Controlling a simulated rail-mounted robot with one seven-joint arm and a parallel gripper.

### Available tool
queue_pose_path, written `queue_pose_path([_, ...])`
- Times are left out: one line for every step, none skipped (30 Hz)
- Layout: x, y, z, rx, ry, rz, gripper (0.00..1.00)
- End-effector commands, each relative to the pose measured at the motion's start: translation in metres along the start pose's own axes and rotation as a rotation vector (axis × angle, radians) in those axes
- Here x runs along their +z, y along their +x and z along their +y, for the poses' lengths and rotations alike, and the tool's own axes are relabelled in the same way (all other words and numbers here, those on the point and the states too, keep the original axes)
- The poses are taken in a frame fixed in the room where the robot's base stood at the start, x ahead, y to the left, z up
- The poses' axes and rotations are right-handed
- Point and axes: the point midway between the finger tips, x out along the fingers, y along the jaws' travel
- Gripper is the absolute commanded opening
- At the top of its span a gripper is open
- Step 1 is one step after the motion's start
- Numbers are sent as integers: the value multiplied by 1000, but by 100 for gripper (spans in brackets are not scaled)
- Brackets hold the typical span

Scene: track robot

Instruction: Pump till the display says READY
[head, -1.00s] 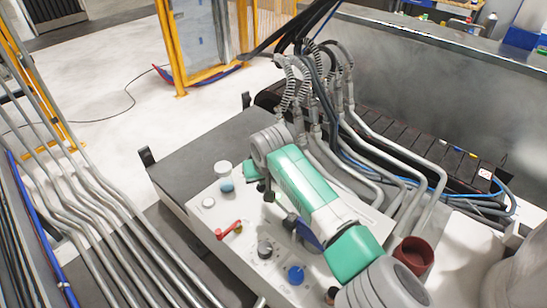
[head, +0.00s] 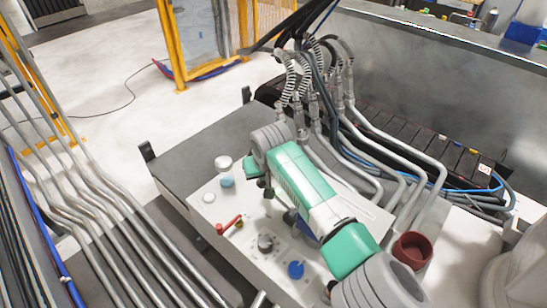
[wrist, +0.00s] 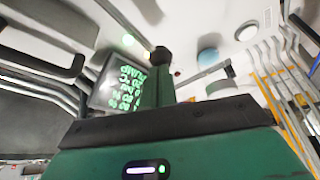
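The display (wrist: 124,88) shows in the wrist view with rotated green lines of text; one reads PUMP. I cannot read READY on it. Finger opening and any contact are hidden. No pump handle can be told for sure.
A red-brown cup (head: 413,250) stands at right. Metal pipes (head: 90,220) run along the left.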

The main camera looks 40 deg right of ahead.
Motion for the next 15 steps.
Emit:
queue_pose_path([2, 4, 0, 0, 1, -2, 0])
queue_pose_path([3, 5, 0, 0, 1, -2, 0])
queue_pose_path([4, 7, 0, -1, 1, -2, 0])
queue_pose_path([4, 9, 0, -1, 1, -1, 0])
queue_pose_path([5, 10, 0, -1, 1, -1, 0])
queue_pose_path([5, 12, 0, -1, 1, -1, 0])
queue_pose_path([6, 13, 0, -1, 1, -1, 0])
queue_pose_path([6, 15, 0, -1, 1, -1, 0])
queue_pose_path([7, 16, 0, -1, 1, -1, 0])
queue_pose_path([8, 18, 0, -1, 1, -1, 0])
queue_pose_path([8, 19, 0, 0, 1, -1, 0])
queue_pose_path([9, 21, 0, 0, 1, -1, 0])
queue_pose_path([10, 22, 0, 0, 1, -1, 0])
queue_pose_path([10, 24, 0, 0, 2, -1, 0])
queue_pose_path([11, 26, 1, 0, 2, -1, 0])
